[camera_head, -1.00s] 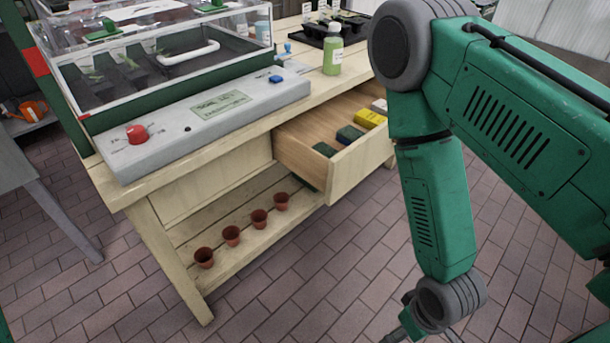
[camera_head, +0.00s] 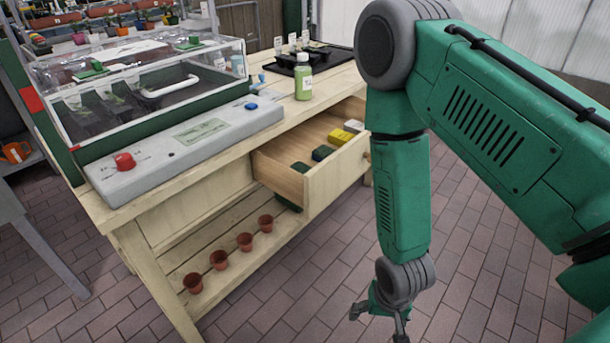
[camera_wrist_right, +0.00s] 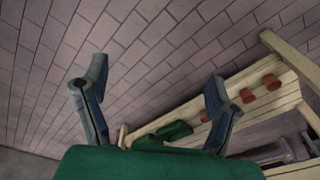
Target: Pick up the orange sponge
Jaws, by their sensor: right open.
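I cannot make out an orange sponge in either view. The open drawer (camera_head: 338,172) of the wooden bench holds several small blocks, among them a yellow one (camera_head: 341,137), a dark blue one (camera_head: 322,153), a green one (camera_head: 300,167) and a whitish one (camera_head: 353,126). The drawer's front wall hides part of its floor. My right gripper (camera_head: 380,322) is open and empty, low over the brick floor, in front of the drawer and below it. In the right wrist view its spread fingers (camera_wrist_right: 157,75) have only floor between them. My left gripper is not in view.
On the bench stand a clear-lidded case (camera_head: 150,85), a grey control panel (camera_head: 190,140) with a red knob, and a green bottle (camera_head: 303,80). Several terracotta pots (camera_head: 219,260) line the lower shelf. An orange object (camera_head: 16,152) sits at far left. The floor right of the bench is clear.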

